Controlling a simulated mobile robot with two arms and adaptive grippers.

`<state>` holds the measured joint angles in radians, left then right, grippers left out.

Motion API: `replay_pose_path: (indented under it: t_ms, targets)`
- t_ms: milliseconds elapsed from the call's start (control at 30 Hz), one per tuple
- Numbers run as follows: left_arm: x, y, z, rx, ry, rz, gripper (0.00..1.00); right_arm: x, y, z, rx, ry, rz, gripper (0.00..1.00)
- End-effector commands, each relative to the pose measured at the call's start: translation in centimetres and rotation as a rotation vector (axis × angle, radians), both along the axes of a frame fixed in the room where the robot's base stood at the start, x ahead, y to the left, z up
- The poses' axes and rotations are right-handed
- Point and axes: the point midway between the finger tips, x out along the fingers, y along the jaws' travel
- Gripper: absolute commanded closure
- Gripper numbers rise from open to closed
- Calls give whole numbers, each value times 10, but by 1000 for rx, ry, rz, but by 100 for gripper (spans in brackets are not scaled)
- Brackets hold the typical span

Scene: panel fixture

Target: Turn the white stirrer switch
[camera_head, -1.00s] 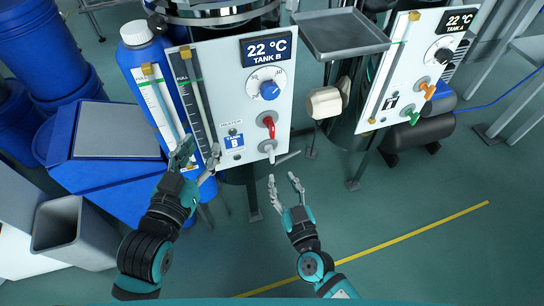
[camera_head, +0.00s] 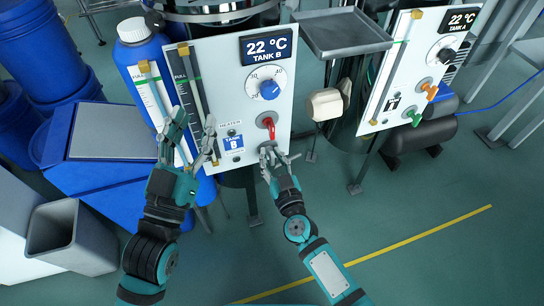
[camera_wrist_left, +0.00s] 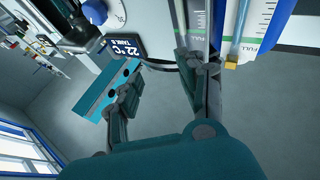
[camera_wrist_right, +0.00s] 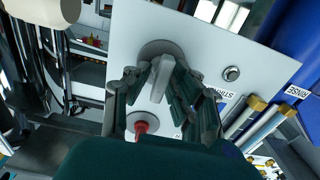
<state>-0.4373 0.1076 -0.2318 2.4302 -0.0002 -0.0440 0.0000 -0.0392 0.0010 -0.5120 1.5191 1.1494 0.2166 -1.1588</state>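The white stirrer switch sits low on the Tank B panel (camera_head: 225,75), below the red switch (camera_head: 269,127). In the head view my right gripper (camera_head: 275,148) covers most of it. In the right wrist view the pale switch handle (camera_wrist_right: 160,80) stands between the two fingers of my right gripper (camera_wrist_right: 161,72), with the red switch (camera_wrist_right: 140,127) nearer the wrist. Those fingers are apart, one on each side of the handle; contact is not clear. My left gripper (camera_head: 194,118) is open and empty in front of the panel's left part, also seen in the left wrist view (camera_wrist_left: 158,75).
A blue temperature knob (camera_head: 269,90) is above the red switch. Level tubes and a blue bottle (camera_head: 148,60) stand at the panel's left. A beige box (camera_head: 324,103) and the Tank A panel (camera_head: 412,70) are to the right. The floor in front is clear.

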Motion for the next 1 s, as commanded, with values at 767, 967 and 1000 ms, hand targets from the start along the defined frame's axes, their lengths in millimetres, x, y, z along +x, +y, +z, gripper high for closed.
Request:
replay_pose_path:
  t_ms: [767, 967, 1000]
  targets:
    - [4, 2, -12, 21, 78, 6, 60, 0, -1, 0, 138, 45, 0, 100]
    - [6, 3, -26, 42, 154, 10, 60, 0, -2, 0, 301, 98, 0, 100]
    - [7, 3, -28, 44, 166, 11, 60, 0, -2, 0, 337, 109, 0, 100]
